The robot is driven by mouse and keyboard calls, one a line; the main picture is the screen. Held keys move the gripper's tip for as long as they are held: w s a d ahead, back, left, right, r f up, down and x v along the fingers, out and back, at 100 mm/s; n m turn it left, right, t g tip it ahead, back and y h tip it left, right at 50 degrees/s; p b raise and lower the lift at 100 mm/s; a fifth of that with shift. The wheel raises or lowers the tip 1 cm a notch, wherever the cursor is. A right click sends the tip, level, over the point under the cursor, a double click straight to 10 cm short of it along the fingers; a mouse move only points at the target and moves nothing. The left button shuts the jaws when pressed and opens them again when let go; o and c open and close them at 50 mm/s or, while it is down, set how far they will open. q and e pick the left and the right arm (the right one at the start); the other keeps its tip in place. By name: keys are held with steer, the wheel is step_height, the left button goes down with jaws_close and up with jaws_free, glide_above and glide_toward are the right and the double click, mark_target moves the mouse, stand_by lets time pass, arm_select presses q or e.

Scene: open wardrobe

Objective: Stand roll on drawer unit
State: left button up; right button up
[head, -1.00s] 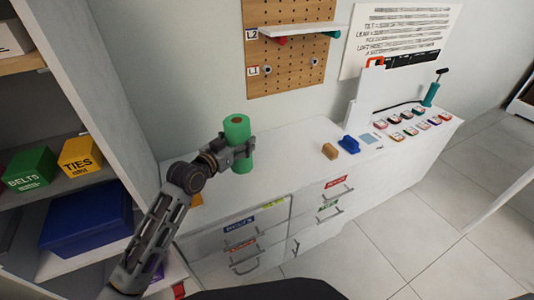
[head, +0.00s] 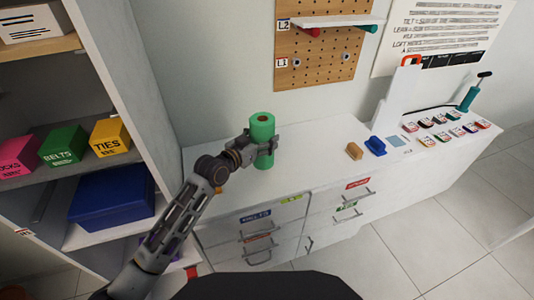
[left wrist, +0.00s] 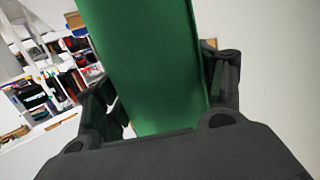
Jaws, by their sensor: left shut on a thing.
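The green roll (head: 262,128) is upright over the left part of the white drawer unit's top (head: 310,143). My left gripper (head: 268,146) is shut around the roll's middle, reaching in from the left. The roll's lower end is at or very near the top; I cannot tell whether it touches. In the left wrist view the roll (left wrist: 150,60) fills the space between the fingers of my left gripper (left wrist: 160,95). My right gripper is not in view.
A tan block (head: 354,151) and a blue brush-like item (head: 376,146) lie right of the roll. Several small coloured tins (head: 440,122) and a teal pump (head: 468,98) are further right. The open wardrobe (head: 120,90) with boxes stands left. A pegboard (head: 315,60) hangs behind.

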arm_select(q)
steer(key=shift+f, duration=1.4)
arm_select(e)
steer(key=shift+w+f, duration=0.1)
arm_select(q)
steer(key=shift+f, duration=0.1)
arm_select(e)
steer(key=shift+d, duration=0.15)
arm_select(q)
steer(key=shift+f, duration=1.8)
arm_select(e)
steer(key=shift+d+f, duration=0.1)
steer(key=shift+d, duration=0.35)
arm_select(q)
steer(key=shift+f+b, duration=0.1)
steer(key=shift+b, duration=0.2)
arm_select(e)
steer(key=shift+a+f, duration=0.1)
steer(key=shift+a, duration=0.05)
arm_select(q)
steer(key=o, duration=0.9)
steer(key=shift+o, duration=1.6)
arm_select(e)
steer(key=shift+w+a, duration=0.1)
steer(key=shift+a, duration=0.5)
